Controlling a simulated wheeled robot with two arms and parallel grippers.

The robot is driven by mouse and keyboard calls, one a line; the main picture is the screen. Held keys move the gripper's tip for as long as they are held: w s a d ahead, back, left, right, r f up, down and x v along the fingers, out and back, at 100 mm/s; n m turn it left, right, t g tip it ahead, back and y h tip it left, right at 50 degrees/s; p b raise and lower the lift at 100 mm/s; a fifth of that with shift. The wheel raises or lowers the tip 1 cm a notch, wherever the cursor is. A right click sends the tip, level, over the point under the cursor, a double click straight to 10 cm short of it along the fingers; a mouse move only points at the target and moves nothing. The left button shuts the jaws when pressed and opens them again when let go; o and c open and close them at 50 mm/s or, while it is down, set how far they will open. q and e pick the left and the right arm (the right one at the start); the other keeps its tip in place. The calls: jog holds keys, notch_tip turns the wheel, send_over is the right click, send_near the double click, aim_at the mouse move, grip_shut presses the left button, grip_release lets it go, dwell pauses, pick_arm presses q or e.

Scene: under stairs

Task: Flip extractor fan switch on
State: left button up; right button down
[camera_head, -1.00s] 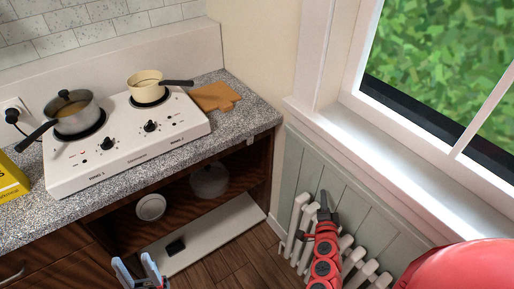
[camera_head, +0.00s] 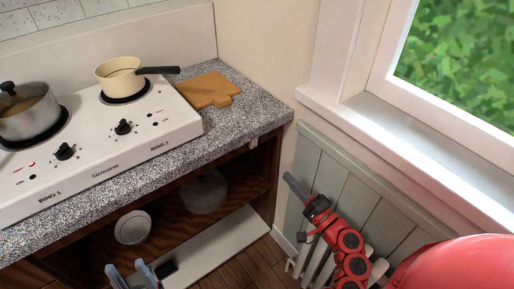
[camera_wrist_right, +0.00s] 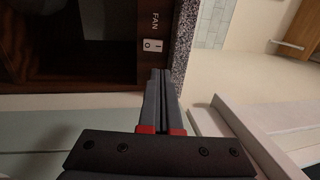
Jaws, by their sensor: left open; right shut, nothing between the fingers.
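The fan switch (camera_wrist_right: 152,45) is a small white rocker on the dark wood panel under the counter edge, with "FAN" printed beside it in the right wrist view. A small pale piece (camera_head: 253,142) under the counter edge in the head view may be this switch. My right gripper (camera_head: 288,179) is shut and empty, to the right of the cabinet and below the counter corner. In the right wrist view its fingertips (camera_wrist_right: 160,72) point toward the panel close to the switch; contact cannot be told. My left gripper (camera_head: 131,270) is open and empty at the bottom, before the cabinet.
A white hob (camera_head: 95,160) with a grey pot (camera_head: 28,115) and a cream pan (camera_head: 122,76) stands on the granite counter (camera_head: 235,128). A wooden board (camera_head: 208,90) lies near its corner. A radiator (camera_head: 315,265) and window sill (camera_head: 400,150) are on the right.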

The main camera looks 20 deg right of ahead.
dwell(0.3)
jog(key=p, duration=0.3)
send_near(255, 141)
jog(key=shift+x, duration=3.45)
jog(key=shift+w+a+r+g+p, duration=0.15)
jog(key=shift+g+p, duration=0.25)
jog(key=shift+p, duration=0.65)
